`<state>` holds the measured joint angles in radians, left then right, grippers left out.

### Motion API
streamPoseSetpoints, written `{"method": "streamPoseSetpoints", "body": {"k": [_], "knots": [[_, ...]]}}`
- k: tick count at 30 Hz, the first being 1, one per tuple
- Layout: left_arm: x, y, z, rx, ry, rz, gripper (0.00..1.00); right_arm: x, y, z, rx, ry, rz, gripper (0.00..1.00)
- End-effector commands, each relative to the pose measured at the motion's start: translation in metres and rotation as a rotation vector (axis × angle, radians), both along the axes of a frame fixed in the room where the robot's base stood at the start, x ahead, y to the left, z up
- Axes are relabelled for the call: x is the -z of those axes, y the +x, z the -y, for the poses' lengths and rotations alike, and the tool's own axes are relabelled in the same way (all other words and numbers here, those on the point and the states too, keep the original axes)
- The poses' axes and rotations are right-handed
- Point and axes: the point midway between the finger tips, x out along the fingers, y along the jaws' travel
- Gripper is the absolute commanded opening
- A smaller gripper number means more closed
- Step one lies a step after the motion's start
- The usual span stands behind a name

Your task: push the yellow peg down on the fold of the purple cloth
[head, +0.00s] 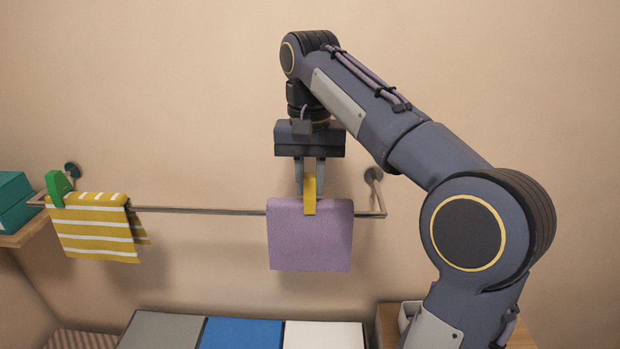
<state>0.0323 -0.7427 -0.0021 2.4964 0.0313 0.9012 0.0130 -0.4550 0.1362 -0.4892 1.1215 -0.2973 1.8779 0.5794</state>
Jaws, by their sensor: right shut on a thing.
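The purple cloth (310,240) hangs folded over the right part of the rail, with its fold along the top. The yellow peg (310,192) stands upright at that fold, its lower end overlapping the cloth's top edge. My right gripper (309,188) points down from above and is shut on the peg, with a finger on each side of it. How far the peg straddles the cloth cannot be told from this view. My left gripper is not in view.
The rail (200,210) runs along the wall on brackets. A yellow-and-white striped cloth (95,230) hangs at its left end under a green peg (58,187). Below are grey (160,331), blue (240,334) and white (324,335) surfaces.

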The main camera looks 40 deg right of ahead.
Motion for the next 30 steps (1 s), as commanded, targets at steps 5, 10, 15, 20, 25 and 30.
{"method": "streamPoseSetpoints", "body": {"k": [5, 10, 15, 20, 25, 30], "knots": [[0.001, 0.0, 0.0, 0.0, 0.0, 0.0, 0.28, 0.003, 0.0, 0.0, 0.0, 0.0, 0.0, 0.0], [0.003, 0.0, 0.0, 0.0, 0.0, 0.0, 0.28, 0.005, 0.0, 0.0, 0.0, 0.0, 0.0, 0.0], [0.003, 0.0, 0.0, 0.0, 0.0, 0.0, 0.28, 0.005, 0.0, 0.0, 0.0, 0.0, 0.0, 0.32], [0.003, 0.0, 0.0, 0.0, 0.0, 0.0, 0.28, 0.005, 0.0, 0.0, 0.0, 0.0, 0.0, 0.45], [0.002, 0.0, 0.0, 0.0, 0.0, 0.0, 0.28, 0.005, 0.0, 0.0, 0.0, 0.0, 0.0, 0.45], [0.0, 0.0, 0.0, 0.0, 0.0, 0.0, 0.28, -0.008, 0.001, 0.0, 0.002, -0.001, 0.002, 0.45]]}}
